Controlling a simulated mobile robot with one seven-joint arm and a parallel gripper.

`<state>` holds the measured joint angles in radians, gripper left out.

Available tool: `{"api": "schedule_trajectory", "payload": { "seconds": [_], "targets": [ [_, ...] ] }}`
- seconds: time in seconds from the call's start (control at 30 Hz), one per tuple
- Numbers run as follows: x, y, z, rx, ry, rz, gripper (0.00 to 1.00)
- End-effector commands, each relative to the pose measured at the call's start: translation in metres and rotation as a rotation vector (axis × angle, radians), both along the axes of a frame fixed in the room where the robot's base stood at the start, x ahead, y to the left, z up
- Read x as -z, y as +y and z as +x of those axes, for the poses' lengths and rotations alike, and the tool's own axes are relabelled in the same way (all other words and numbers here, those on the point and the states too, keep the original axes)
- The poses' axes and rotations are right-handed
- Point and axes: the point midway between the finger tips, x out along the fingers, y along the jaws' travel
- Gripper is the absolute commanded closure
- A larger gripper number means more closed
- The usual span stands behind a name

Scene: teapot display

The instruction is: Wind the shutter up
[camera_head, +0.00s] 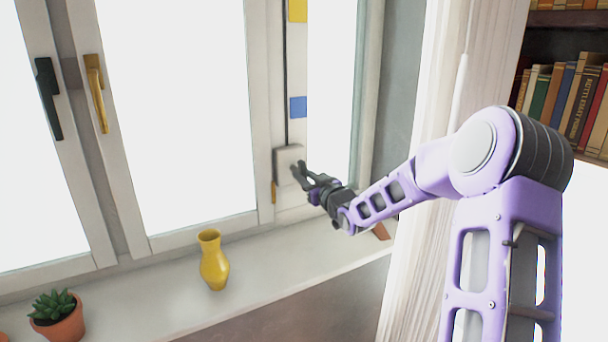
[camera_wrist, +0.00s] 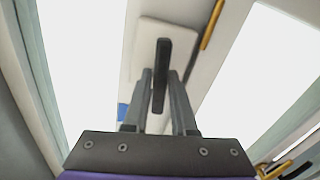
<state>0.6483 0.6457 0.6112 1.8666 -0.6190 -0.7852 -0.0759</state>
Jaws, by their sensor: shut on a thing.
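A white winder box (camera_head: 286,156) is fixed to the window frame post, with a dark vertical cord (camera_head: 286,80) running up from it. In the wrist view the box (camera_wrist: 148,35) carries a dark upright handle (camera_wrist: 163,48). My gripper (camera_head: 300,172) reaches the box from the right. In the wrist view my gripper (camera_wrist: 160,78) has one finger on each side of the handle's lower part and is shut on it. The handle is hard to make out in the head view. No shutter shows across the bright panes.
A yellow vase (camera_head: 214,262) and a potted succulent (camera_head: 58,318) stand on the sill (camera_head: 260,275) below. A blue square (camera_head: 298,107) and a yellow square (camera_head: 298,10) mark the post. A pale curtain (camera_head: 425,200) hangs behind my arm, and bookshelves stand at right.

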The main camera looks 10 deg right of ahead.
Motion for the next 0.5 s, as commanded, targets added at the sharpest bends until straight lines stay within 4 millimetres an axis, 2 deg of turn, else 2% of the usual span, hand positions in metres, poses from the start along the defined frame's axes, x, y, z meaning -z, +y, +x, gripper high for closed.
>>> {"api": "schedule_trajectory", "payload": {
  "seconds": [0.5],
  "targets": [
    [-0.0003,-0.0018,0.0000,0.001,0.156,0.468,1.00]
  ]
}}
